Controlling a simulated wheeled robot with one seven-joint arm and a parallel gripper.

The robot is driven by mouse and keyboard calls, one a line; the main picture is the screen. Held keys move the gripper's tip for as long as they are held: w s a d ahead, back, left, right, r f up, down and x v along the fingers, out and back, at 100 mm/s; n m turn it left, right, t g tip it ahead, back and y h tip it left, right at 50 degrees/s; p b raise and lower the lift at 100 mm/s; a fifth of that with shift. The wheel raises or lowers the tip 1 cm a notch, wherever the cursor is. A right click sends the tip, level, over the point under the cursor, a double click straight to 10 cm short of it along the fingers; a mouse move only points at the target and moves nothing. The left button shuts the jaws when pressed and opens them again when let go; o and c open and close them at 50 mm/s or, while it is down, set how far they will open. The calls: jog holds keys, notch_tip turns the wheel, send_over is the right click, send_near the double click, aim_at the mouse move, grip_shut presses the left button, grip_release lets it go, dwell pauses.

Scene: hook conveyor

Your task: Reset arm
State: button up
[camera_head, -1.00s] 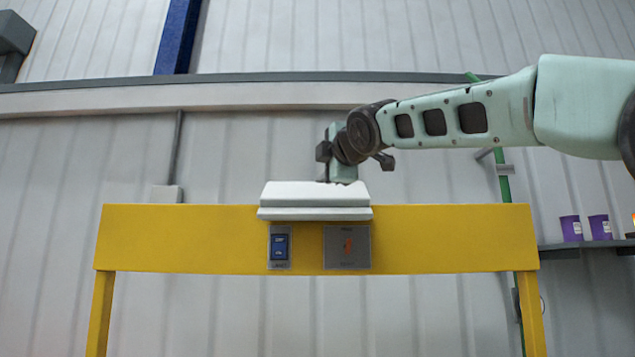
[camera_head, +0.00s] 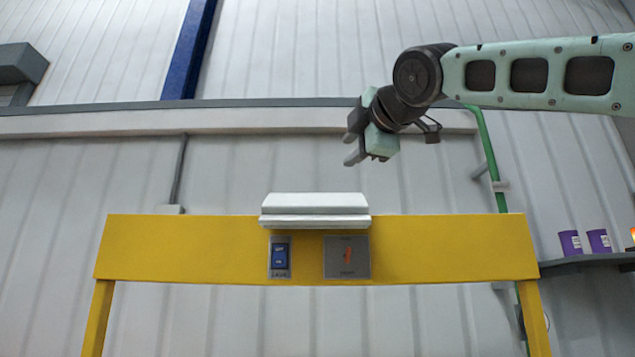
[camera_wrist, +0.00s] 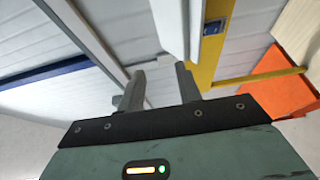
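My gripper (camera_head: 352,147) is raised above and to the right of the white block-shaped cover on top of the yellow frame in the head view. Its two dark grey fingers stand apart, and nothing shows between them. In the wrist view my gripper (camera_wrist: 160,88) also has its fingers spread with a clear gap. The white cover (camera_head: 315,211) sits on the yellow frame's crossbar (camera_head: 180,247), apart from my gripper. In the wrist view the cover (camera_wrist: 176,25) shows just beyond the fingers.
A blue switch (camera_head: 280,257) and a grey panel with an orange mark (camera_head: 347,258) are on the crossbar. Purple cups (camera_head: 570,243) stand on a shelf at the right. An orange surface (camera_wrist: 270,85) shows in the wrist view. The space around my gripper is clear.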

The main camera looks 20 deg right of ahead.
dwell(0.3)
jog(key=s+a+f+m+g+y, duration=0.1)
jog(key=a+f+g, duration=0.3)
jog(key=f, duration=0.7)
jog(key=a+f+m+g, duration=0.15)
jog(key=a+f, duration=0.35)
jog(key=f, duration=0.7)
jog(key=s+a+f+m+g+y, duration=0.1)
jog(key=a+f+g, duration=0.3)
jog(key=f, duration=0.7)
jog(key=s+a+f+m+g+h, duration=0.15)
jog(key=s+f, duration=0.25)
jog(key=f, duration=0.4)
jog(key=s+f+m+g+y, duration=0.15)
jog(key=s+f, duration=0.25)
jog(key=f, duration=0.4)
jog(key=s+d+f+m+g+h, duration=0.1)
jog(key=s+d+f+m+g, duration=0.1)
jog(key=s+f, duration=0.5)
jog(key=s+d+f+m+g+h, duration=0.2)
jog(key=s+d+f+g, duration=0.1)
jog(key=s+f, duration=0.5)
jog(key=shift+d+m, duration=0.35)
jog(key=shift+d, duration=0.05)
jog(key=shift+g, duration=0.25)
jog(key=shift+c, duration=0.2)
